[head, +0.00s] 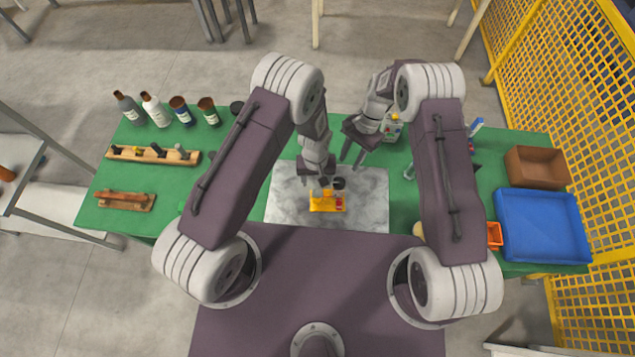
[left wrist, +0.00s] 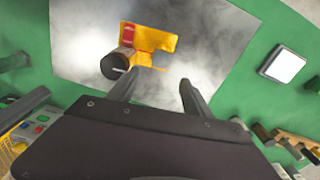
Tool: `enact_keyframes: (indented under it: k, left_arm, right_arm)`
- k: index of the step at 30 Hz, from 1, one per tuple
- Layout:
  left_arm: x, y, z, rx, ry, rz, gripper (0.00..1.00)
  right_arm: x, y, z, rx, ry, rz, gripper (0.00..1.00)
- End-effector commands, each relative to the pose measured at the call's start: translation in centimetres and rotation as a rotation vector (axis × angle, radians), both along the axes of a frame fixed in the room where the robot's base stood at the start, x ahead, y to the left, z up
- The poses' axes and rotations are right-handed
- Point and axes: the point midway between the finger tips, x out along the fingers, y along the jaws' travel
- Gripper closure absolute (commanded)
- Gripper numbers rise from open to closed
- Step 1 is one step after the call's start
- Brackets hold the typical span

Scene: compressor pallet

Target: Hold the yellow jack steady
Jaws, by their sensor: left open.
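The yellow jack (head: 326,203) lies on the grey marbled plate (head: 366,205) in the middle of the green table. It has a red part on its right and a dark round part (head: 339,183) beside it. My left gripper (head: 319,185) is just behind the jack in the head view, open. In the left wrist view the jack (left wrist: 154,40) is beyond the two open fingertips (left wrist: 158,84), apart from them, and the dark cylinder (left wrist: 115,65) stands out from it. My right gripper (head: 352,157) hangs empty and open behind the plate's right side.
Several bottles (head: 157,110) and a wooden rack (head: 153,155) stand on the left. A brown box (head: 537,167), a blue tray (head: 543,224) and a small orange bin (head: 494,235) are on the right. A yellow mesh fence (head: 575,90) stands beyond the table's right end.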

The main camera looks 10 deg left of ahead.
Motion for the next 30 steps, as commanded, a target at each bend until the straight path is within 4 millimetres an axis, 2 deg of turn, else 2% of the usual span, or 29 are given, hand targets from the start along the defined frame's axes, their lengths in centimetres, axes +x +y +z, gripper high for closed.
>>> enact_keyframes:
  k: [3, 8, 18, 21, 25, 30]
  left_arm:
    - [-1.1, -0.3, -0.7, 0.009, 0.021, -0.021, 0.42]
    - [-1.2, -0.4, -1.2, 0.010, 0.021, -0.025, 0.42]
    - [-1.2, -0.3, -7.5, 0.010, 0.022, -0.024, 0.42]
    - [-1.2, -0.4, -8.8, 0.009, 0.021, -0.024, 0.42]
    - [-1.1, -0.4, -9.6, 0.009, 0.020, -0.024, 0.42]
    - [-1.1, -0.4, -9.7, 0.008, 0.019, -0.024, 0.42]
  right_arm:
    - [0.0, 0.0, 0.0, 0.000, 0.000, 0.000, 0.64]
    - [0.0, 0.0, 0.0, 0.000, 0.000, 0.000, 0.64]
    - [0.0, 0.0, 0.0, 0.000, 0.000, 0.000, 0.64]
    - [0.0, 0.0, 0.0, 0.000, 0.000, 0.000, 0.64]
    - [0.0, 0.0, 0.0, 0.000, 0.000, 0.000, 0.64]
    - [0.0, 0.0, 0.0, 0.000, 0.000, 0.000, 0.64]
